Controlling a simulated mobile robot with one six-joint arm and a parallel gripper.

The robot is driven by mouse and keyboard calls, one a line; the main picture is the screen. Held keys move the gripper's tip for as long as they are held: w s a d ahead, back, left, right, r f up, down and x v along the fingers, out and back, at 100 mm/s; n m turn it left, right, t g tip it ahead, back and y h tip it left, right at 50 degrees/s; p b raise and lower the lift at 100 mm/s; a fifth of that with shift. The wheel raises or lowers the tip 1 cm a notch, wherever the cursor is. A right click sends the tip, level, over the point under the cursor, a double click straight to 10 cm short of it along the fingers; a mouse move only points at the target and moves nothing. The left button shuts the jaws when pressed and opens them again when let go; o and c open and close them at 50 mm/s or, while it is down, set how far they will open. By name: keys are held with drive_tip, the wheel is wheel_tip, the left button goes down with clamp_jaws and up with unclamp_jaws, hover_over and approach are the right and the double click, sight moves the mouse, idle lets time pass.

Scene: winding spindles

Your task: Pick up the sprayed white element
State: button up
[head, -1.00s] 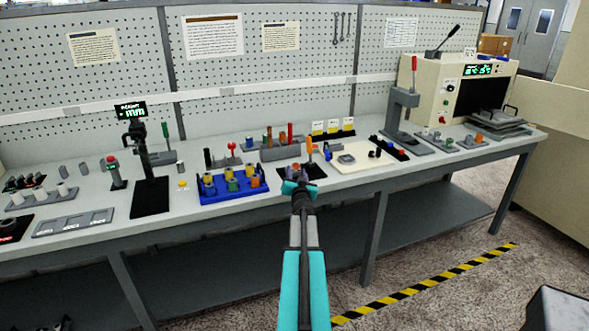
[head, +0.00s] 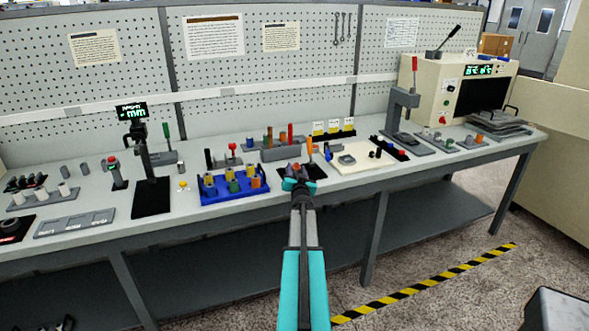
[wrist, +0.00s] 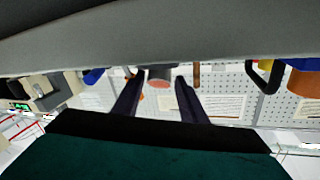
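A blue tray (head: 226,200) with yellow, green and orange spools lies just left of my gripper. A cream board (head: 352,165) lies to the right, near a lever press (head: 400,113). A black stand with a green display (head: 133,110) rises at left.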

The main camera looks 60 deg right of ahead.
drive_tip(key=shift+x, duration=1.2)
drive_tip(key=c, duration=0.8)
